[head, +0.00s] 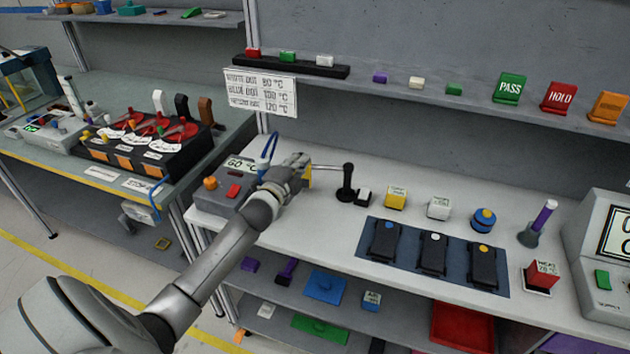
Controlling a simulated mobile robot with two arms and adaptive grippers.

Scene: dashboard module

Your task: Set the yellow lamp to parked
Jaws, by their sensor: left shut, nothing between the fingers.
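My left gripper (305,172) is shut and empty, over the back left of the white workbench (330,222). Its tips are beside a small yellow part (308,173) at the left end of a thin horizontal arm. That arm runs to a black post (346,182) standing on the bench, and this looks like the yellow lamp. The gripper partly covers the yellow part, so I cannot tell whether they touch. A small black and white block (363,197) stands just right of the post's foot. My right gripper is not in view.
A grey box with a 60 °C display (240,165) is behind my left forearm. Yellow (396,197), white (438,208) and blue (484,220) pieces stand behind a blue mat (371,252) with black devices. A shelf (425,100) runs above.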

